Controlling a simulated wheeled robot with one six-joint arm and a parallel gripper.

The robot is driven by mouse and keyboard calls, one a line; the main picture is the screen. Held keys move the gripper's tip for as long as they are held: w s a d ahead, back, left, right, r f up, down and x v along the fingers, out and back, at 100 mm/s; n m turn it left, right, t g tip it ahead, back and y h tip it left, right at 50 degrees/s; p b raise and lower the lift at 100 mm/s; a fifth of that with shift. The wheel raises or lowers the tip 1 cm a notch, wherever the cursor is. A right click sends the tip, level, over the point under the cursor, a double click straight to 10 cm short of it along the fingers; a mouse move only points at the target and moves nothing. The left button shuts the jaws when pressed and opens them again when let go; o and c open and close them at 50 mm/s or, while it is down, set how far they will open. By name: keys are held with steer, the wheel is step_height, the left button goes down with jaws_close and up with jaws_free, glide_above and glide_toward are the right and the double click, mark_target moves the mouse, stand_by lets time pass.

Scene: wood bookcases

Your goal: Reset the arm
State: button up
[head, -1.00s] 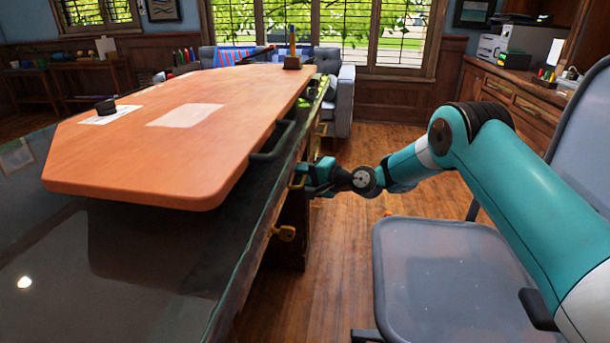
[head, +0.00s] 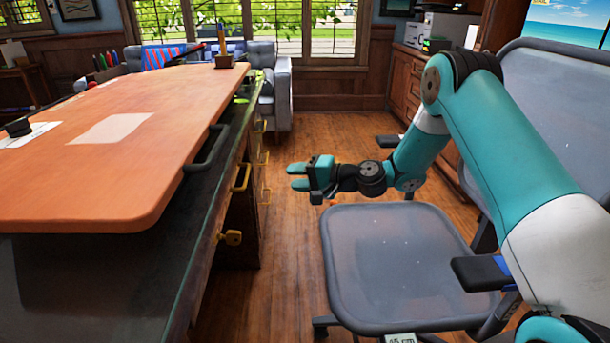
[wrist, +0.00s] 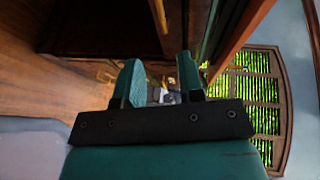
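My gripper (head: 297,177) is at the end of my teal and white arm. It hangs in the air over the far edge of the grey chair seat, to the right of the desk. Its two teal fingers point left toward the desk drawers and stand apart with nothing held between them. In the wrist view, the fingers of my gripper (wrist: 160,85) also show a gap, with the wood floor and drawer fronts beyond.
The desk (head: 210,215) with brass drawer handles (head: 241,177) and an orange board (head: 110,170) fills the left side. A grey office chair (head: 400,265) is under and beside my arm. Wood floor (head: 300,145) is clear between them. A grey armchair (head: 275,90) stands farther back.

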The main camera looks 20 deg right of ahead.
steer(key=shift+v, duration=1.05)
steer(key=s+a+r+n+g+h, duration=0.1)
steer(key=s+a+r+n+g, duration=0.35)
steer(key=s, duration=0.25)
steer(key=s+a+r+n+g+h, duration=0.1)
steer(key=s+a+r+n+g, duration=0.25)
steer(key=s+a+r, duration=0.3)
steer(key=s+d+r+n+g+h, duration=0.1)
steer(key=s+n+h, duration=0.1)
steer(key=s, duration=0.6)
steer(key=s+d+r+n+h, duration=0.1)
steer(key=s+d+n+h, duration=0.1)
steer(key=s, duration=0.6)
steer(key=s+d+r+n+g+h, duration=0.1)
steer(key=s+n+h, duration=0.1)
steer(key=s, duration=0.6)
step_height(320, 180, up, 25)
steer(key=p, duration=2.5)
steer(key=shift+w, duration=0.25)
